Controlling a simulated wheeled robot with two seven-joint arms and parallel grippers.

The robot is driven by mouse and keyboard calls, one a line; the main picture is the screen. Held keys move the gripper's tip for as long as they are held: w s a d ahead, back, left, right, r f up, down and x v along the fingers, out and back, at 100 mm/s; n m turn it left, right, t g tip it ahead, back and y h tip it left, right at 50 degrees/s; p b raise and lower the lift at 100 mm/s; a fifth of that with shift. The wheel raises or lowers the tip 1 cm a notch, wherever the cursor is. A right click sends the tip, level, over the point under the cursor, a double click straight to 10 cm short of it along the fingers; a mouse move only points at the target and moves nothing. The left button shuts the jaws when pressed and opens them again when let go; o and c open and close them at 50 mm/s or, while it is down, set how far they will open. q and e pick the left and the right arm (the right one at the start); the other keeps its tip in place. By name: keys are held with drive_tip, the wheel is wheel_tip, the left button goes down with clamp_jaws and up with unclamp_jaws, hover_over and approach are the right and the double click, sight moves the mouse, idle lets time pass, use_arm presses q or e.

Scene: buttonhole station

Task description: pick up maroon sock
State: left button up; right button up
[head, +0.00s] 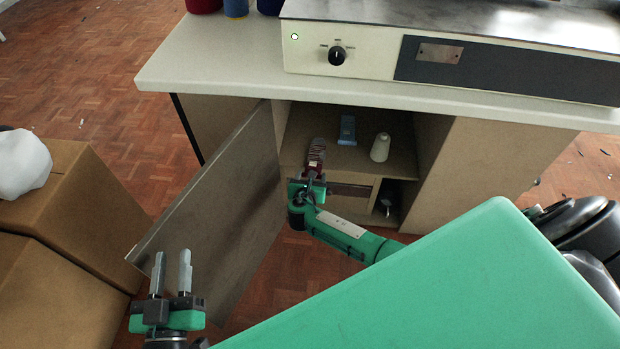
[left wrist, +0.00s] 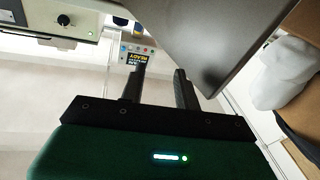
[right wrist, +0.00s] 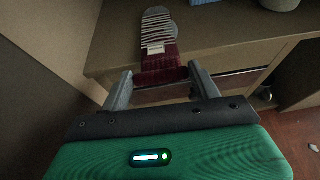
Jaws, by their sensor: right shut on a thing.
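The maroon sock (head: 316,158) with a pale wrapped or striped upper part is at the front of the open cabinet's shelf (head: 345,157). My right gripper (head: 312,180) is shut on its near end. In the right wrist view the maroon end of the sock (right wrist: 158,68) sits between the fingertips (right wrist: 160,80), and its striped part extends away over the shelf. My left gripper (head: 172,268) is open and empty in front of the cabinet door. In the left wrist view its two fingers (left wrist: 160,75) are apart with nothing between them.
The open cabinet door (head: 225,205) stands left of my right gripper. A blue item (head: 347,130) and a white bottle (head: 380,147) are on the shelf. A drawer front and side cubby are below. Cardboard boxes (head: 85,200) with a white bundle (head: 22,163) stand left.

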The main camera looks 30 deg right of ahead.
drive_tip(key=o, duration=1)
drive_tip(key=shift+o, duration=0.2)
use_arm(q)
drive_tip(key=s+a+f+g+y+p, duration=0.2)
drive_tip(key=s+f+g+p, duration=0.2)
drive_tip(key=f+g, duration=0.4)
drive_tip(key=shift+a, duration=0.25)
use_arm(e)
drive_tip(key=v, duration=1.3)
drive_tip(key=shift+s+a, duration=0.25)
drive_tip(key=shift+s, duration=0.05)
use_arm(q)
drive_tip(key=shift+s, duration=0.1)
